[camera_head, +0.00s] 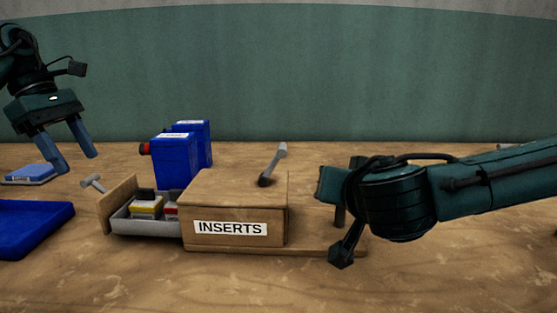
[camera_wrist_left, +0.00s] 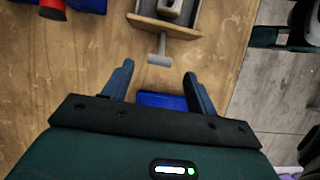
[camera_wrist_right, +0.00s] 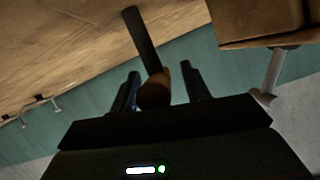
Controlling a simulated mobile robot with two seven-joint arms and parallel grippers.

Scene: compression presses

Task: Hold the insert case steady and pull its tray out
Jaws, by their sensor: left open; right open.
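The wooden insert case (camera_head: 225,213), labelled INSERTS, sits on the table with a grey lever-like piece (camera_head: 275,163) on top. Its grey tray (camera_head: 140,224) stands out to the left, holding small yellow and red boxes. The tray has a wooden front (camera_head: 118,204) and a T-shaped handle (camera_head: 92,183), also seen in the left wrist view (camera_wrist_left: 158,50). My left gripper (camera_head: 75,163) is open and empty, above and left of the handle, apart from it. My right gripper (camera_wrist_right: 162,84) is open by the case's right side; a brown rounded end of a dark bar (camera_wrist_right: 155,92) shows between its fingers.
The table front is clear.

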